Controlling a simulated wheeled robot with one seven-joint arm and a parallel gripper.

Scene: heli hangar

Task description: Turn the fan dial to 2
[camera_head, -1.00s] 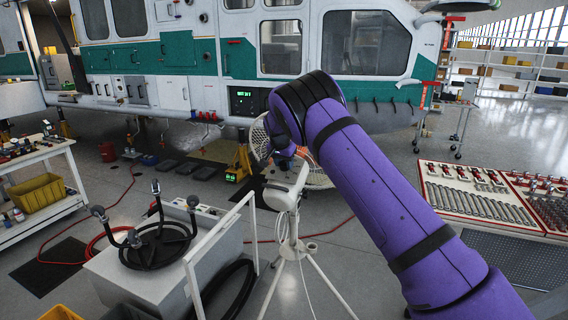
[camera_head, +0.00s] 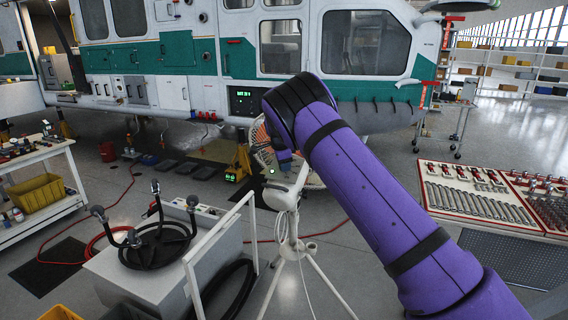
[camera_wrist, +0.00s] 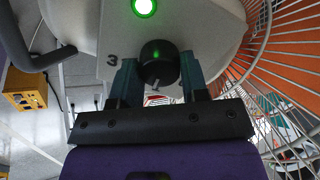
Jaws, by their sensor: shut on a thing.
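The white fan (camera_head: 285,192) stands on a tripod in the middle of the head view, with its wire cage (camera_head: 262,150) partly hidden behind my arm. In the wrist view its black round dial (camera_wrist: 158,62) sits on the pale housing (camera_wrist: 195,28), with a small green mark on it. A printed 3 is left of the dial, and a green lamp (camera_wrist: 144,7) glows above. No 2 is readable. My gripper (camera_wrist: 159,78) is shut on the dial, one teal finger on each side. In the head view my arm hides most of the gripper.
A grey cabinet (camera_head: 160,280) with a black ring-shaped part and a white rail (camera_head: 222,245) stand left of the fan. A helicopter (camera_head: 190,60) is behind. A tool board (camera_head: 480,195) lies at the right.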

